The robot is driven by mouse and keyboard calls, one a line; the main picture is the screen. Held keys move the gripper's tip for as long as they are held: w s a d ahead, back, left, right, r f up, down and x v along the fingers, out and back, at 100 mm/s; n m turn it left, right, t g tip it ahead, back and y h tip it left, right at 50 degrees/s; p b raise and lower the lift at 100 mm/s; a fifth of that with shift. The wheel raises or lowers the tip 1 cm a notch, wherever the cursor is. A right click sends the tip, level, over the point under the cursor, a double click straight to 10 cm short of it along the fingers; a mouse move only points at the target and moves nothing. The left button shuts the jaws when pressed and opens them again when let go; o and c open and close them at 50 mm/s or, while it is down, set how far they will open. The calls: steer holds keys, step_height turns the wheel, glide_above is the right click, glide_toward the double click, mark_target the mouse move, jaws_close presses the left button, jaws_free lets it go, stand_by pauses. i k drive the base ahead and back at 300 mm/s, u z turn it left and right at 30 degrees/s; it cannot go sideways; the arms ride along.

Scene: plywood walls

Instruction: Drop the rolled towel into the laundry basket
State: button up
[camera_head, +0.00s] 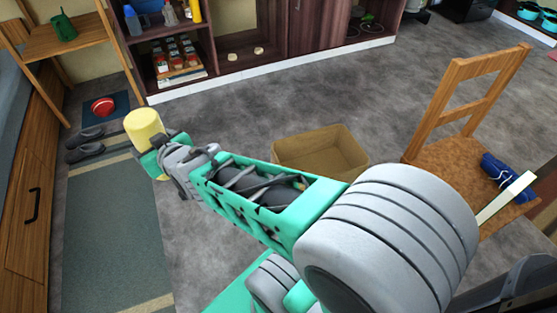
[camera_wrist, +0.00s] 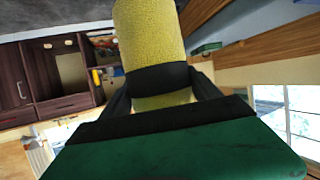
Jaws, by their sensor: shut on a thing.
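The rolled towel (camera_head: 144,124) is a yellow cylinder held by my gripper (camera_head: 163,142) at the left of the head view, above the floor. In the wrist view the towel (camera_wrist: 150,45) stands out between the fingers of my gripper (camera_wrist: 160,85), which are shut around it with a dark band across it. A tan, open-topped rectangular basket (camera_head: 320,150) stands on the floor right of my gripper, partly hidden by my arm. Its visible inside looks empty. The towel is well apart from the basket.
A wooden chair (camera_head: 465,150) with a blue bundle (camera_head: 508,177) stands right of the basket. A grey-green rug (camera_head: 115,230), dark shoes (camera_head: 90,140) and a red ball-like thing (camera_head: 103,106) lie at left. A shelf unit (camera_head: 185,50) stands behind. Grey floor is clear behind the basket.

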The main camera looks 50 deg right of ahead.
mark_target(319, 173)
steer(key=u, duration=0.15)
steer(key=i, duration=0.8)
steer(key=z, duration=0.55)
steer(key=i, duration=0.8)
steer(key=z, duration=0.6)
